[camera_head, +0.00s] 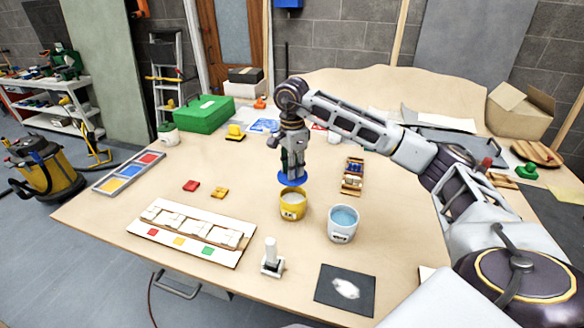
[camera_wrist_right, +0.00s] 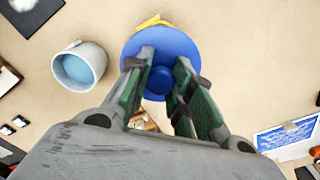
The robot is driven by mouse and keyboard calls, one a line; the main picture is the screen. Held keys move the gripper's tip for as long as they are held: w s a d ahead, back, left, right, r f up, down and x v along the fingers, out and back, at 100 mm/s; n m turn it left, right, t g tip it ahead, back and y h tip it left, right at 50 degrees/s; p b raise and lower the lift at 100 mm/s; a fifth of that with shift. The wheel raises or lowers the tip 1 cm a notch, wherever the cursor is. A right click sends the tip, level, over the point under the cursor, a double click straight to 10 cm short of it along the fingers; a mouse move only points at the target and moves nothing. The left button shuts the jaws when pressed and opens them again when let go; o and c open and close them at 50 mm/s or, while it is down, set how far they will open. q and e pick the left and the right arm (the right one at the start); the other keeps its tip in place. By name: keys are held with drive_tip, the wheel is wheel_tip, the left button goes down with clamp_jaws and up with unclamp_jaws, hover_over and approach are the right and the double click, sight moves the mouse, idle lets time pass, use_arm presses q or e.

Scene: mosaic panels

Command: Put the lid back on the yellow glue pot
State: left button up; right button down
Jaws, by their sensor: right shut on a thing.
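The yellow glue pot (camera_head: 293,206) stands upright on the table, its top open with pale contents showing. My right gripper (camera_head: 292,172) points down and is shut on the knob of the round blue lid (camera_head: 291,179). The lid is held just above and slightly behind the pot in the head view, apart from it as far as I can see. In the wrist view the blue lid (camera_wrist_right: 176,52) sits between the fingers (camera_wrist_right: 160,82) and hides most of the yellow pot (camera_wrist_right: 153,21). My left gripper is not in view.
A white bucket of blue liquid (camera_head: 342,223) stands close right of the pot. A wooden block tray (camera_head: 353,176) lies behind it.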

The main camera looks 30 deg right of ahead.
drive_tip(key=shift+s+n, duration=0.15)
drive_tip(key=shift+n, duration=1.05)
drive_tip(key=shift+f, duration=0.2)
